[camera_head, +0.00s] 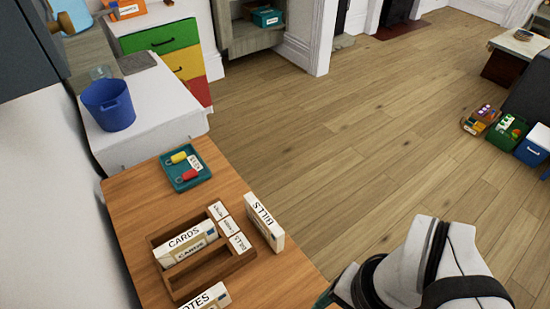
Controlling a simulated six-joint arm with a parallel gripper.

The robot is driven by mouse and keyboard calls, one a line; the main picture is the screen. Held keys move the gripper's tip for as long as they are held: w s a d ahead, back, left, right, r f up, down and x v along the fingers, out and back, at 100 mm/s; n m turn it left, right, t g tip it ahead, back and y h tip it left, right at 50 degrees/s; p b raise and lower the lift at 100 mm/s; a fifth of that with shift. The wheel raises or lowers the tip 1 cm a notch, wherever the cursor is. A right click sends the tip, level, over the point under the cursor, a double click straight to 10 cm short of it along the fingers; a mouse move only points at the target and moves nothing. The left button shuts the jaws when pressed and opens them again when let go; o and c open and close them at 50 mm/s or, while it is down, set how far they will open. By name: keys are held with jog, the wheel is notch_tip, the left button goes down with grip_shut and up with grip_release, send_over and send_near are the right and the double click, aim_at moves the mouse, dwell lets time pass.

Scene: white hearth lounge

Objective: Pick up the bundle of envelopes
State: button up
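Several labelled white paper bundles are on the wooden table, and any could be the envelopes. A bundle marked BILLS (265,223) stands upright on the table, just right of a wooden organizer (240,262). A bundle marked CARDS (186,244) stands inside the organizer. A bundle marked NOTES (208,298) is at the bottom edge, partly cut off. Small labels line the organizer's right side; BILLS is readable on one. My white and black arm enters at the lower right, apart from the bundles. My gripper cannot be made out.
A teal tray (198,180) with yellow and red tagged items lies on the table (135,196) behind the organizer. A blue bucket (108,104) stands on a white cabinet beyond. Several small boxes, including a blue bin (535,146), sit at the far right. The wooden floor between is clear.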

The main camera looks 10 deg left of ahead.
jog(key=w+a+m+g+y, duration=0.2)
jog(key=a+m+g+y, duration=0.2)
jog(key=a+y, duration=0.8)
jog(key=m+t, duration=1.1)
jog(key=m, duration=0.3)
send_over(270, 225)
jog(key=s+a, duration=0.3)
notch_tip(270, 225, down, 8)
jog(key=d+f+m+t+h, duration=0.1)
jog(key=f, duration=0.1)
jog(key=w+d+f+m+h, duration=0.1)
jog(key=f, duration=0.1)
jog(key=w+d+f+m+t+h, duration=0.1)
jog(key=f, duration=0.2)
jog(key=shift+w+d+t+h, duration=0.25)
jog(key=shift+d+t+h, duration=0.05)
jog(key=shift+d+h, duration=0.1)
jog(key=x, duration=0.5)
jog(key=shift+d+f, duration=0.2)
jog(key=shift+f, duration=0.25)
grip_shut()
